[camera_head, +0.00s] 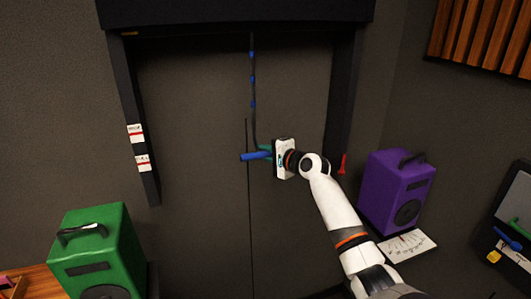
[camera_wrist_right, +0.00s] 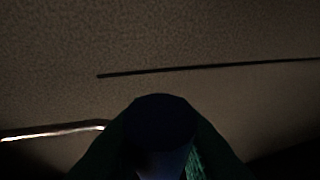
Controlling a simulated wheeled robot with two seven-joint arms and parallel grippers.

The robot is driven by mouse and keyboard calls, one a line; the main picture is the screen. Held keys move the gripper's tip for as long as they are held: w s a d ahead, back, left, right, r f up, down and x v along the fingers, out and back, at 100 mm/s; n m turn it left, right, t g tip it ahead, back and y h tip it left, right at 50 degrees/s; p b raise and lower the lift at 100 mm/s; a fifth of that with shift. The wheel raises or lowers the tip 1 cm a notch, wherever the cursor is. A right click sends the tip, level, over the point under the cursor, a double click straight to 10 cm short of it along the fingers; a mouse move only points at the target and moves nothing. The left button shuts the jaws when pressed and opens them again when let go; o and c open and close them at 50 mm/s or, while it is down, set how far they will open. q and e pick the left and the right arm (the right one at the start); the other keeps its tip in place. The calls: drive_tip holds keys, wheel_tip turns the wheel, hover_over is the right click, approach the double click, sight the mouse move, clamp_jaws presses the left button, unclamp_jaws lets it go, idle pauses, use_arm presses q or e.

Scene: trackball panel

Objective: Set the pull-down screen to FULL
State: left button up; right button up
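The pull-down screen has a black housing (camera_head: 235,12) at the top and dark side rails, with no pale screen surface distinguishable between them. Two white labels with red lines sit on the left rail, an upper one (camera_head: 136,133) and a lower one (camera_head: 143,162); their lettering is too small to read. A dark cord with blue marks (camera_head: 252,80) hangs down to a blue handle (camera_head: 252,156). My right gripper (camera_head: 266,152) has its teal fingers around this handle. In the right wrist view the handle's dark round end (camera_wrist_right: 162,125) fills the space between the fingers. My left gripper is out of view.
A green speaker (camera_head: 100,250) stands at lower left and a purple speaker (camera_head: 398,190) at right. A red piece (camera_head: 343,164) is by the right rail. A white panel (camera_head: 405,244) lies below the purple speaker.

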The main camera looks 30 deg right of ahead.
clamp_jaws()
drive_tip(key=shift+f, duration=0.1)
wheel_tip(320, 180, down, 33)
drive_tip(key=b, duration=2.5)
drive_tip(key=o, duration=0.6)
unclamp_jaws()
drive_tip(key=v, duration=1.2)
drive_tip(key=shift+p, duration=0.4)
